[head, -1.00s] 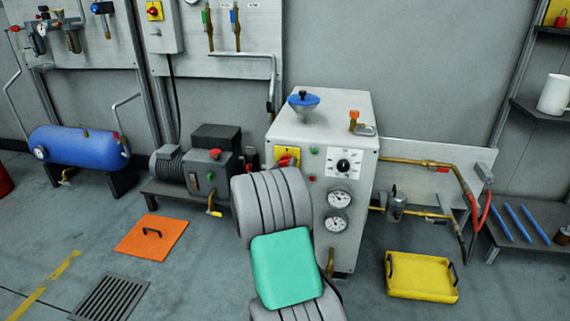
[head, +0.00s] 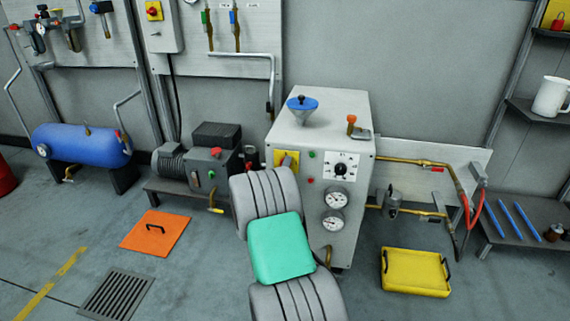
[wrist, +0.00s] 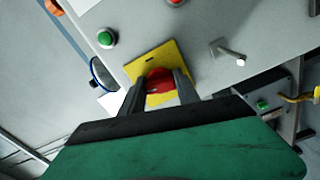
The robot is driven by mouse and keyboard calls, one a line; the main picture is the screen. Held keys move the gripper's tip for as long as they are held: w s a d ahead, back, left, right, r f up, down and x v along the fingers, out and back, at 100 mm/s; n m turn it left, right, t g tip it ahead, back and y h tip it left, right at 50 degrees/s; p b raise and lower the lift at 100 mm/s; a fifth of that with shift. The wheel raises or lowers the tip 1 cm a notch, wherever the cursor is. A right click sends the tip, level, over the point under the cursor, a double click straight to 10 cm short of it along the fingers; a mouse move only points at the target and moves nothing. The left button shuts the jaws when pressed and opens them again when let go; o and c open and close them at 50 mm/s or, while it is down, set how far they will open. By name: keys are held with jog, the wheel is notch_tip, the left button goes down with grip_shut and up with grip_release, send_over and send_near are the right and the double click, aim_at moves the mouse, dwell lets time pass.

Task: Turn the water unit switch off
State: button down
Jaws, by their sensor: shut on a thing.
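The water unit (head: 283,125) is a light grey cabinet against the back wall. Its switch is a red knob (wrist: 160,86) on a yellow plate (wrist: 143,66), seen close up in the wrist view. My gripper (wrist: 160,92) is shut on the red knob, with one dark finger on each side of it. In the head view the yellow plate (head: 293,156) shows at the cabinet's upper left front. My grey arm with its green panel covers the lower left front there and hides most of the gripper and knob.
The cabinet front also has a black dial (head: 341,168), two gauges (head: 337,198) and small green and red buttons. A motor unit (head: 205,167) stands close on the left. A yellow tray (head: 416,272) and an orange lid (head: 157,231) lie on the floor.

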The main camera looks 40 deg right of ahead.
jog(key=shift+n+p, duration=0.8)
jog(key=shift+n, duration=0.8)
jog(key=c, duration=0.9)
grip_release()
jog(key=v, duration=0.7)
jog(key=shift+s+a+p, duration=0.25)
jog(key=shift+a+p, duration=0.05)
jog(key=shift+p, duration=0.1)
jog(key=shift+r, duration=0.1)
